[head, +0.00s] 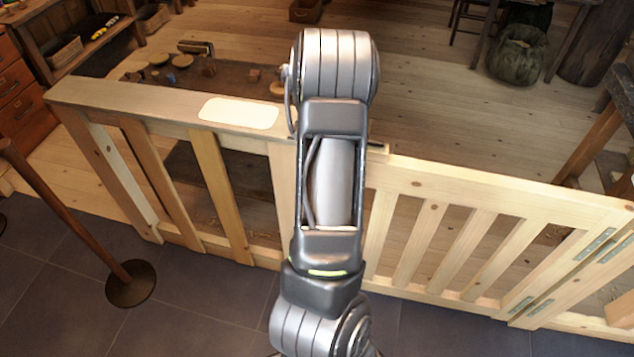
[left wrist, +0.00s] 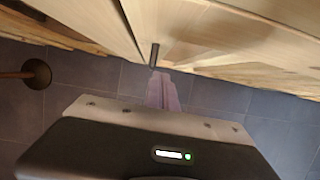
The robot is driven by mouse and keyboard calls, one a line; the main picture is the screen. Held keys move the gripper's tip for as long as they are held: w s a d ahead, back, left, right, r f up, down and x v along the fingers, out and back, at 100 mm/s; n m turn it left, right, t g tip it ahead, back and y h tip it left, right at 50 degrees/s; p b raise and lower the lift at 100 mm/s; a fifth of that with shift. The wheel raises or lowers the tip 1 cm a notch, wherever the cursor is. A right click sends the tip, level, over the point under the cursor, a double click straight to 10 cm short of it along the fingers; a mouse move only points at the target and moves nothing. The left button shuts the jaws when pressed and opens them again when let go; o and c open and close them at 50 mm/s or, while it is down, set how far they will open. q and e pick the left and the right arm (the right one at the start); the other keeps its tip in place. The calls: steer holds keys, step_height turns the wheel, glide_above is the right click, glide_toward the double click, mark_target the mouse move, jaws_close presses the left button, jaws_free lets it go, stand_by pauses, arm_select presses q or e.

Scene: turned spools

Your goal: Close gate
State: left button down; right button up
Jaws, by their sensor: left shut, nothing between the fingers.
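The pale slatted wooden gate (head: 490,190) spans the right of the head view, with metal hinges (head: 595,244) at its right end. It stands roughly in line with the wooden fence (head: 150,108) on the left. My arm covers most of the place where they meet, so I cannot tell whether the gate is fully shut. In the left wrist view my left gripper (left wrist: 162,78) is shut and empty. Its tips are close to a short dark peg (left wrist: 154,55) by the pale wood; contact is unclear. The head view hides this gripper, and my right gripper is not in view.
A post on a round base (head: 131,284) stands on the dark tiles at left, on the near side. The tiled floor (head: 200,320) around it is clear. Beyond the fence are a shelf, a low mat with small wooden pieces, and a sack (head: 517,55).

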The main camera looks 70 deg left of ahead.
arm_select(q)
steer(key=p+v, duration=0.1)
steer(key=v, duration=0.5)
steer(key=shift+d+r+p, duration=0.2)
steer(key=shift+r+p, duration=0.05)
steer(key=shift+p, duration=0.1)
steer(key=shift+s, duration=0.15)
stand_by(0.3)
